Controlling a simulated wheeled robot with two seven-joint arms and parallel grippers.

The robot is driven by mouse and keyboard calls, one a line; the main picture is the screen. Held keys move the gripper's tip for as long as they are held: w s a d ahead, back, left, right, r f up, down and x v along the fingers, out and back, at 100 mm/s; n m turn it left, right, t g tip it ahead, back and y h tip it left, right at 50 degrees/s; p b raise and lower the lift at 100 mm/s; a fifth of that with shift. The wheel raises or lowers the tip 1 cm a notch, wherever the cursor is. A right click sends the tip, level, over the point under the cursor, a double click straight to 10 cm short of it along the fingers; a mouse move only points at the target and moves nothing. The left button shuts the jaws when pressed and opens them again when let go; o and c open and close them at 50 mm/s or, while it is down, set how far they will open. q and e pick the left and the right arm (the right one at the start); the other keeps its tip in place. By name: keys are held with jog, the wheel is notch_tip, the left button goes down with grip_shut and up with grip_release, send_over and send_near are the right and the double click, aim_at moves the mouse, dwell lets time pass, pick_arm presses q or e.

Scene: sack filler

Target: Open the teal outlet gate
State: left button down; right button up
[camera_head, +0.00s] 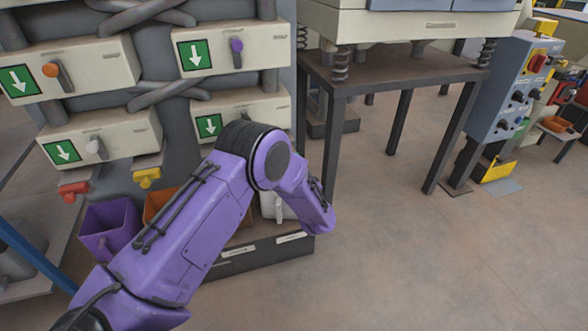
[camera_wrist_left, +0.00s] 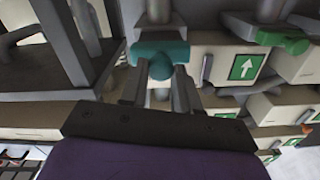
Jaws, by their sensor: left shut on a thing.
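The teal outlet gate handle (camera_wrist_left: 160,60) shows in the left wrist view, a rounded crossbar on a short stem. My left gripper (camera_wrist_left: 160,75) is shut on it, with one finger on each side of the stem just below the crossbar. In the head view my purple left arm reaches in from the lower left and bends down at the front of the machine. The gripper and the teal handle are hidden there behind the arm. My right gripper is in neither view.
A green handle (camera_wrist_left: 283,39) is beside the teal one. The head view shows a red handle (camera_head: 73,190), a yellow handle (camera_head: 147,178), a purple bin (camera_head: 108,228) and an orange bin (camera_head: 158,203) below. A dark metal table (camera_head: 400,66) stands right; the floor before it is clear.

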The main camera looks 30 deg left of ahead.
pick_arm(q)
jog(key=c, duration=0.8)
grip_release()
jog(key=shift+s+d+f, duration=0.1)
jog(key=shift+d+f, duration=0.05)
jog(key=shift+d, duration=0.1)
jog(key=shift+a, duration=0.1)
jog(key=p+v, duration=0.1)
jog(key=v, duration=0.9)
jog(key=shift+s+d+p, duration=0.2)
jog(key=shift+s+p, duration=0.1)
jog(key=shift+p, duration=0.1)
